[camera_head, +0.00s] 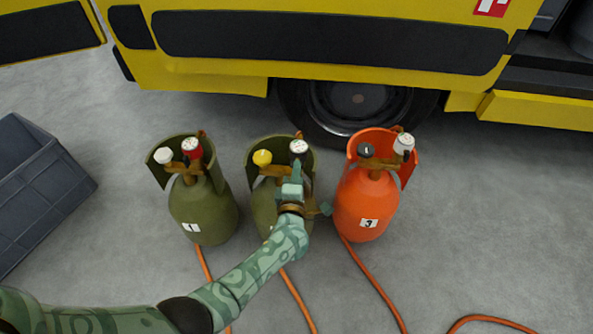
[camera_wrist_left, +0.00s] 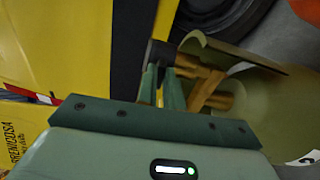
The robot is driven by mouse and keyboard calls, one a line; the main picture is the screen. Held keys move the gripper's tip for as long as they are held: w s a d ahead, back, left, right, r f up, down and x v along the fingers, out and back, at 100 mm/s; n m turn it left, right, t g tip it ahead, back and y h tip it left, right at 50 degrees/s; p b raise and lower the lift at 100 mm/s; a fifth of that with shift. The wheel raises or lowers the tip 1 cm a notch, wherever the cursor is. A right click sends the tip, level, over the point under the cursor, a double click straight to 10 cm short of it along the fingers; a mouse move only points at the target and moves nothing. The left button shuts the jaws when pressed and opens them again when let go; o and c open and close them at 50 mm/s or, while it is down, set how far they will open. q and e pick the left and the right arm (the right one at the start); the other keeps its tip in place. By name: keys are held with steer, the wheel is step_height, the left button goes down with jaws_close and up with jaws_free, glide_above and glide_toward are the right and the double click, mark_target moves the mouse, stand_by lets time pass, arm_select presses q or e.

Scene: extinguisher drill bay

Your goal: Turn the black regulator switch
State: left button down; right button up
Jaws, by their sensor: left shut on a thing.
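The black regulator switch (camera_head: 299,147) has a pale dial on top and sits on the brass valve of the middle olive-green cylinder (camera_head: 264,210). My left gripper (camera_head: 297,168) reaches over this cylinder from the front, its fingers at the switch. In the left wrist view, the fingers of my left gripper (camera_wrist_left: 162,80) are shut on the dark body of the black switch (camera_wrist_left: 160,52). The brass valve (camera_wrist_left: 205,85) is beside them, inside the green collar. The fingers partly cover the switch's lower side. My right gripper is not in view.
A yellow knob (camera_head: 262,157) sits left of the switch. Green cylinder 1 (camera_head: 205,213) stands left; orange cylinder 3 (camera_head: 366,203) stands right and has a black knob (camera_head: 366,150). A yellow truck (camera_head: 215,75) stands behind. Hoses (camera_head: 372,282) cross the floor; a grey crate (camera_head: 50,190) is at left.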

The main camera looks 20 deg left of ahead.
arm_select(q)
steer(key=shift+m, duration=0.3)
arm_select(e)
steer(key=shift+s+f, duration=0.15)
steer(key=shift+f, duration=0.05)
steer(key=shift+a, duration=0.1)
arm_select(q)
steer(key=c, duration=1.5)
jaws_free()
steer(key=shift+s, duration=0.1)
